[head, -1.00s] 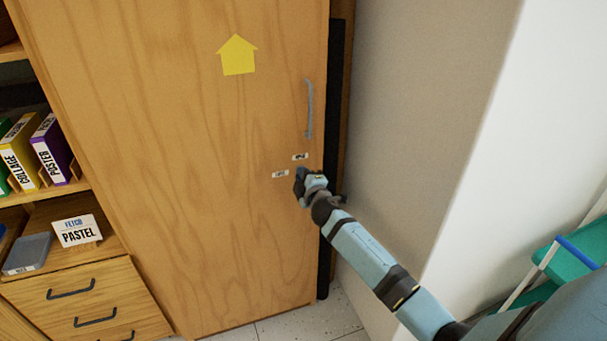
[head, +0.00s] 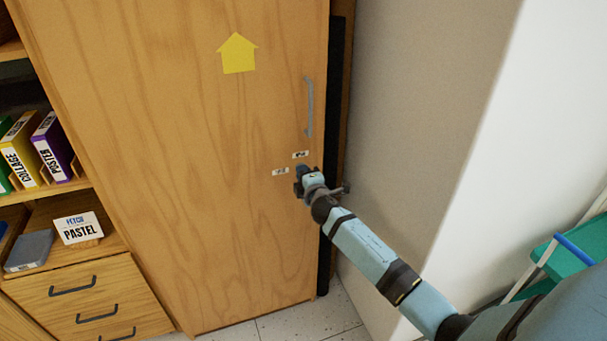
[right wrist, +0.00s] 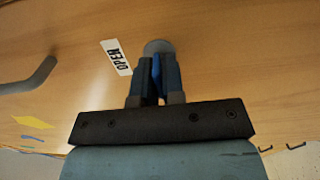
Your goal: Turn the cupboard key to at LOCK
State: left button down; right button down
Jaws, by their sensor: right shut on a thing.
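The tall wooden cupboard door (head: 180,150) is closed and fills the middle of the head view. My right gripper (head: 300,180) is at the door's right side, below the grey handle (head: 309,105). In the right wrist view, its fingers (right wrist: 157,80) are shut at a round grey lock (right wrist: 158,47). They hold the key, which they mostly hide; its exact angle cannot be told. A white OPEN label (right wrist: 116,57) is beside the lock. In the head view, one small label (head: 300,154) is above the gripper and another (head: 280,172) to its left; both are too small to read. My left gripper is not in view.
A yellow arrow (head: 237,53) is on the door. Shelves with binders (head: 50,145), a PASTEL card (head: 78,228) and drawers (head: 90,300) stand at left. A wall (head: 420,120) is close on the right, with a green trolley (head: 570,260) at lower right.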

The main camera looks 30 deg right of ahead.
jog(key=c, duration=1.3)
grip_release()
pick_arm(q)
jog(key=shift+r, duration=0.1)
pick_arm(e)
jog(key=v, duration=1.4)
jog(key=shift+f, duration=0.1)
